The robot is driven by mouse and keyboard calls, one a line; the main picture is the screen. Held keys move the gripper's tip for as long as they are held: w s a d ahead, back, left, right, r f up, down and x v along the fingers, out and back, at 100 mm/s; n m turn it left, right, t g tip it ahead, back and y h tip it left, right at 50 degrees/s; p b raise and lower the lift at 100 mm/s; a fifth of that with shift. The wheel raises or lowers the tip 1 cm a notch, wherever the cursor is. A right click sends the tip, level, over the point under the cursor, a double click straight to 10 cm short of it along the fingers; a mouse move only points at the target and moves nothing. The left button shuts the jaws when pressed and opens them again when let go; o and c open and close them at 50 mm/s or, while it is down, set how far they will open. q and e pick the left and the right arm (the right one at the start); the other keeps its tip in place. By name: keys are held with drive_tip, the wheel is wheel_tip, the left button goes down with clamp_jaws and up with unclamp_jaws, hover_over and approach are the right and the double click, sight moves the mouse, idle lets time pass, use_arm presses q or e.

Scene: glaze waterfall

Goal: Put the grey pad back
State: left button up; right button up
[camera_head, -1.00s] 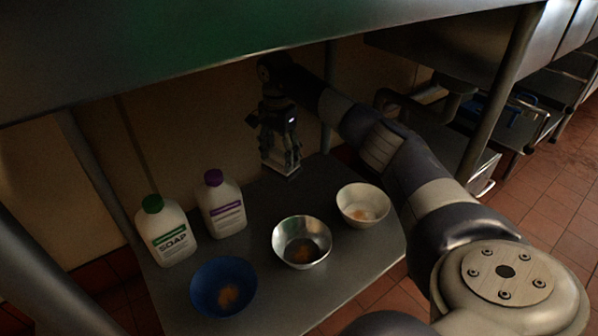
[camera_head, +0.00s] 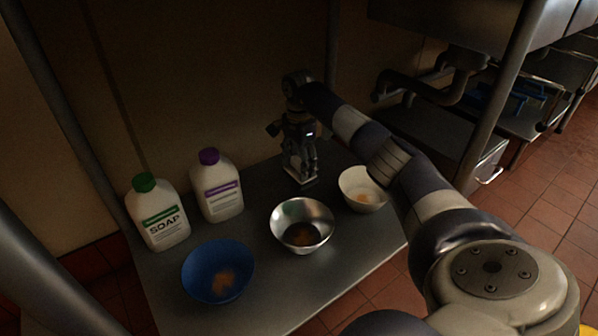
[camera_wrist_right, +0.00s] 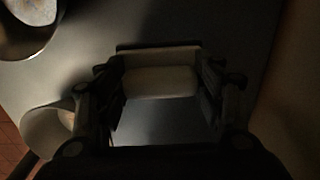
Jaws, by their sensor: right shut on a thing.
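The grey pad (camera_wrist_right: 160,82) is a small pale block held between the fingers of my right gripper in the right wrist view. In the head view the pad (camera_head: 302,181) shows as a pale edge at the fingertips. My right gripper (camera_head: 300,172) is shut on it and points down over the back of the lower metal shelf, behind the steel bowl and white bowl. The pad is close to the shelf; I cannot tell whether it touches. My left gripper is not in view.
The grey shelf (camera_head: 300,284) holds a green-capped soap bottle (camera_head: 160,222), a purple-capped bottle (camera_head: 217,190), a blue bowl (camera_head: 218,272), a steel bowl (camera_head: 302,225) and a white bowl (camera_head: 362,190). Table legs (camera_head: 505,90) flank it. Bare shelf lies around the gripper.

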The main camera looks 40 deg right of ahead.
sight(299, 171)
wheel_tip(299, 171, down, 3)
drive_tip(key=shift+f+b, duration=0.1)
drive_tip(key=shift+b, duration=0.65)
drive_tip(key=shift+r, duration=0.2)
drive_tip(key=shift+f, duration=0.15)
drive_tip(key=o, duration=1.1)
